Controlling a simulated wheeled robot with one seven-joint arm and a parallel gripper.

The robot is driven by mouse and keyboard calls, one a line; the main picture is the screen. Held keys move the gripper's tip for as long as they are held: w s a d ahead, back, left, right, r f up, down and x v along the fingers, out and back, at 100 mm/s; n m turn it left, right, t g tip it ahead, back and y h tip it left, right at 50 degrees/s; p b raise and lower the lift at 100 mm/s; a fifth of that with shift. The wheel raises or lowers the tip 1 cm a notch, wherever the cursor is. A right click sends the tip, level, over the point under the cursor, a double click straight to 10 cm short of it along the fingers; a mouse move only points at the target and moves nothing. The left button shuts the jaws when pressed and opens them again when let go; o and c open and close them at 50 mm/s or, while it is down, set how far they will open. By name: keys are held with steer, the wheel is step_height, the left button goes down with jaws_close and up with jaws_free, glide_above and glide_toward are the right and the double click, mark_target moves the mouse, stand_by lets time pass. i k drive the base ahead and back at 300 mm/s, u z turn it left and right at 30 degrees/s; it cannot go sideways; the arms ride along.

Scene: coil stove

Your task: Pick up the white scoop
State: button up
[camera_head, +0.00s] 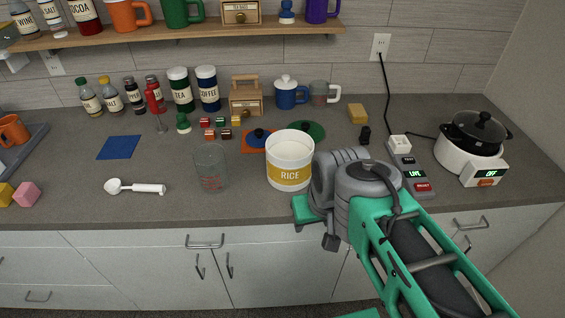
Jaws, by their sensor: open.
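The white scoop (147,188) lies flat on the dark countertop at the left front, with its round bowl to the left and its handle to the right. Nothing covers it. My gripper (307,211) is at the counter's front edge, right of the scoop and well apart from it. It is seen small and partly hidden by my wrist; its jaws are open, and I see nothing held in it.
A clear measuring cup (210,168) and an open rice tub (290,162) stand between the scoop and my arm. Pink (27,194) and yellow blocks sit left of the scoop. A blue mat (119,147) lies behind it. The counter around the scoop is clear.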

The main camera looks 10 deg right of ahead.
mark_target(114, 186)
steer(key=u, duration=1.2)
steer(key=k, duration=0.6)
steer(key=u, duration=0.7)
steer(key=i, duration=1.4)
steer(key=u, duration=0.95)
steer(key=i, duration=0.4)
steer(key=u, duration=0.05)
